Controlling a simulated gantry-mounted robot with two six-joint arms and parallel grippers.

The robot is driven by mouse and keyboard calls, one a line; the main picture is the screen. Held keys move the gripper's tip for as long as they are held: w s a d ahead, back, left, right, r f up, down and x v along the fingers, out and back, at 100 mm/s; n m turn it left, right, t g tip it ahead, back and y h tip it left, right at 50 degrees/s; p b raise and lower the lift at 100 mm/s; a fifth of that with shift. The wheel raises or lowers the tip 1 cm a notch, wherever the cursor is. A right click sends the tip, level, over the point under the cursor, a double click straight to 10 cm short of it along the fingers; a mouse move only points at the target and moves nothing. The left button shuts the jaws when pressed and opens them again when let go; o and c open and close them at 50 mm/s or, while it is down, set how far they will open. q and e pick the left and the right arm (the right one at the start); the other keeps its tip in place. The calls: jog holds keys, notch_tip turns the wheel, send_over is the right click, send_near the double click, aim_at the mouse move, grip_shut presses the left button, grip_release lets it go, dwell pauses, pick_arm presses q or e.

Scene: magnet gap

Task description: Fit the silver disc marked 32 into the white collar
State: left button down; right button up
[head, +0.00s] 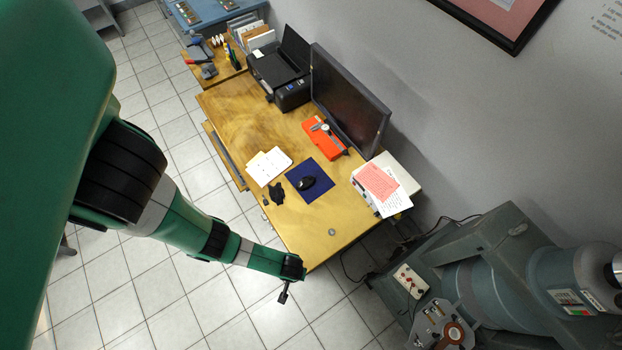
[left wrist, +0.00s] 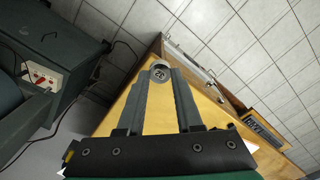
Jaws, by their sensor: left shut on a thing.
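My left gripper (left wrist: 161,75) is shut on the silver disc (left wrist: 160,74) at its fingertips. The disc's face shows a pale label whose marking looks like 32. In the head view my left gripper (head: 284,295) hangs beyond the table's front corner, and the disc cannot be made out there. I cannot pick out a white collar with certainty. The grey machine at the lower right has a pale plate (head: 430,334) with a brown ring (head: 455,334) and small fittings too small to tell apart. My right gripper is not in view.
The wooden table (head: 290,215) holds a small silver round piece (head: 332,232), a mouse on a blue mat (head: 318,167), papers, an orange case (head: 324,138) and a monitor. The grey machine (head: 500,275) stands right of the table with a switch box (head: 410,281). Tiled floor lies open in front.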

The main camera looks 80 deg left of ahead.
pick_arm(q)
jog(key=shift+s+d+m, duration=0.3)
jog(key=shift+s, duration=0.2)
jog(key=shift+d, duration=0.15)
jog(key=w+a+f+b, duration=0.5)
jog(key=a, duration=0.3)
jog(key=b, duration=0.5)
send_over(310, 250)
jog(key=f, duration=0.2)
jog(key=d+f, duration=0.1)
jog(key=f, duration=0.1)
jog(key=shift+s, duration=0.25)
jog(key=shift+w+a+p, duration=0.2)
jog(key=shift+p, duration=0.1)
jog(key=shift+w+a+f+b, duration=0.1)
jog(key=shift+a+f+b, duration=0.05)
jog(key=shift+f+b, duration=0.9)
jog(key=shift+w+a+f+b, duration=0.15)
jog(key=shift+f+b, duration=0.6)
jog(key=shift+f, duration=0.45)
jog(key=c, duration=0.6)
grip_release()
jog(key=shift+s+r, duration=0.1)
